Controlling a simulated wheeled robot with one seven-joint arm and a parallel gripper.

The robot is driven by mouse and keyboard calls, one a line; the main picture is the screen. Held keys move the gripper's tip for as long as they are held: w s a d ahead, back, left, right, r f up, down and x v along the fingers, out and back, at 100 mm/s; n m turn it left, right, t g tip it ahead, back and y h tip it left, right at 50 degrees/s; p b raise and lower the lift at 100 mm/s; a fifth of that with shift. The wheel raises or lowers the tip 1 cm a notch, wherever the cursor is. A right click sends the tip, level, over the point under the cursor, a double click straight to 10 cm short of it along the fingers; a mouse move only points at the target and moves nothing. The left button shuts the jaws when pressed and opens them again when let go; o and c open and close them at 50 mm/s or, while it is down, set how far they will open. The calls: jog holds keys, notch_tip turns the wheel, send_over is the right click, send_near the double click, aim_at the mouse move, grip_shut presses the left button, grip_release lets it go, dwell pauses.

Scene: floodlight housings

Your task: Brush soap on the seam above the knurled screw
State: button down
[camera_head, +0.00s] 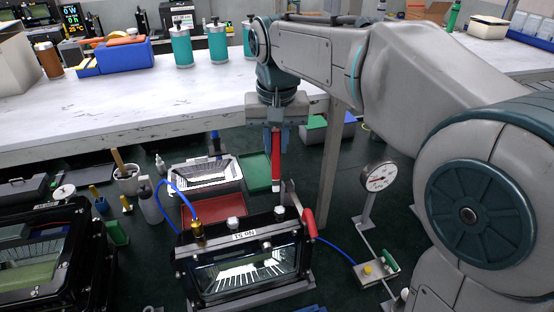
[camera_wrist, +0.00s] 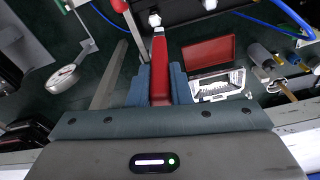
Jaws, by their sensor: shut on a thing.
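My gripper (camera_head: 276,128) is shut on a red-handled brush (camera_head: 277,158), which points down with its pale tip low. In the wrist view, the brush (camera_wrist: 160,78) sits between the blue fingers of my gripper (camera_wrist: 160,72). The brush tip is close to the back top edge of a black floodlight housing (camera_head: 250,238) with a glass front and a label. I cannot tell whether it touches. Silver knobs (camera_head: 233,223) stand on the housing's top; which is the knurled screw, and the seam itself, are too small to tell. The housing also shows at the top of the wrist view (camera_wrist: 185,14).
A brass fitting (camera_head: 197,229) with a blue hose rises at the housing's left, and a red lever (camera_head: 309,222) at its right. A dial gauge (camera_head: 379,177) stands further right. Red (camera_head: 203,208) and green (camera_head: 258,172) trays lie behind. Another housing (camera_head: 40,255) is at left.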

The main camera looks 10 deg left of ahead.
jog(key=s+f+b, duration=0.3)
jog(key=f+b, duration=0.2)
jog(key=b, duration=0.1)
jog(key=shift+s+a+f, duration=0.25)
jog(key=shift+s+a, duration=0.15)
jog(key=shift+r, duration=0.15)
